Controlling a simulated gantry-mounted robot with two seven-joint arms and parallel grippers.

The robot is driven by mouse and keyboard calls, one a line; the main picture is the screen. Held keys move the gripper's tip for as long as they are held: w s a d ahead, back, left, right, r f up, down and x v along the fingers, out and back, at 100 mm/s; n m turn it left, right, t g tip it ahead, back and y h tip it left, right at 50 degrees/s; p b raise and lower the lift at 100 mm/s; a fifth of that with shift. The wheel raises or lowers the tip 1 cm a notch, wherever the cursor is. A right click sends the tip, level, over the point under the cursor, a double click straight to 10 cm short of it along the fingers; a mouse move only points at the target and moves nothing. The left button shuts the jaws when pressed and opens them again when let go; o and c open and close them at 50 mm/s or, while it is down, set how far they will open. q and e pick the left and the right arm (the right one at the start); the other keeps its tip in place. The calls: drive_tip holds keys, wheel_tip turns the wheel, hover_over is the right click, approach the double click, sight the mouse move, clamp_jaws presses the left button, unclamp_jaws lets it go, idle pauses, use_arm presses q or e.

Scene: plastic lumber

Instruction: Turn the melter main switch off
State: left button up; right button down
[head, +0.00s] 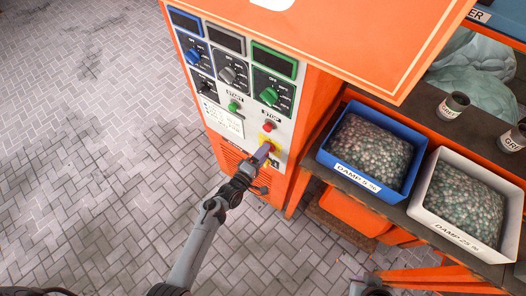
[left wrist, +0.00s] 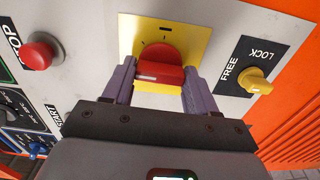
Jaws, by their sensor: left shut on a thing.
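The main switch is a red rotary knob (left wrist: 162,66) on a yellow plate (left wrist: 196,34), seen large in the left wrist view. The knob's grip bar with its pale mark lies crosswise in that view. My left gripper (left wrist: 158,78) has its two purple fingers on either side of the knob and is shut on it. In the head view my left gripper (head: 262,152) reaches the low part of the orange machine's panel and hides most of the switch; a bit of the yellow plate (head: 274,143) shows. My right gripper is not clearly in view.
A red STOP button (left wrist: 40,51) and a yellow LOCK/FREE knob (left wrist: 257,82) flank the switch. Green, grey and blue dials (head: 269,96) sit higher on the panel. Blue (head: 349,177) and white (head: 443,232) bins of pellets stand on the shelf at right. The paved floor at left is clear.

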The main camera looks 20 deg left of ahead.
use_arm(q)
drive_tip(key=shift+n, duration=0.3)
drive_tip(key=o, duration=1.1)
drive_tip(key=shift+c, duration=0.2)
drive_tip(key=shift+s, duration=0.1)
drive_tip(key=p+v, duration=0.2)
drive_tip(key=v, duration=0.8)
drive_tip(key=shift+s, duration=0.3)
